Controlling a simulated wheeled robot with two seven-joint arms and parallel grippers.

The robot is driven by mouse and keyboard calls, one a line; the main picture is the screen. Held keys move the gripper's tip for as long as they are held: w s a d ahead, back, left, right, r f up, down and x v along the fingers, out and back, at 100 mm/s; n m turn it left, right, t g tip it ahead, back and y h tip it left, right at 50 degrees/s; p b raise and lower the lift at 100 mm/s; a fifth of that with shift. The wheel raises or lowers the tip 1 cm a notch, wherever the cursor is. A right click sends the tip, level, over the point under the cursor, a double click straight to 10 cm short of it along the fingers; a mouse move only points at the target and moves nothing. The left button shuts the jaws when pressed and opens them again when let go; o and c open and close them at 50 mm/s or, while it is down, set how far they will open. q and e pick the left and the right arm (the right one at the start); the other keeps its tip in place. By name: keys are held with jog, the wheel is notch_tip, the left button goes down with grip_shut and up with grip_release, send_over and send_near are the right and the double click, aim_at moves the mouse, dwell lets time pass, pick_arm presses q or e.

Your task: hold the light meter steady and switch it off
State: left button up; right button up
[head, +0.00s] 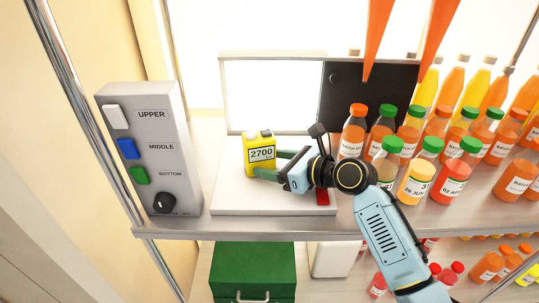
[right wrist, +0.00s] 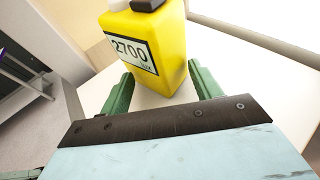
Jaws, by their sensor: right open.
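The light meter (head: 259,157) is a yellow box standing upright on a white base plate (head: 232,201). Its display reads 2700, and it also shows in the right wrist view (right wrist: 172,45). A dark button (right wrist: 147,5) and a pale one (right wrist: 119,4) sit on its top, cut off by that view's upper edge. My right gripper (head: 271,164) is open, its green fingers reaching in from the right, with the meter's lower part between or just ahead of the tips (right wrist: 163,88). I cannot tell whether either finger touches it. My left gripper is not in view.
A grey control box (head: 182,148) with white, blue and green switches and a black knob stands left. A bright panel (head: 272,95) and a black panel (head: 337,112) stand behind. Several juice bottles (head: 417,181) crowd the right. Orange strips (head: 378,35) hang above.

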grip_shut()
jog(key=shift+o, duration=1.1)
grip_release()
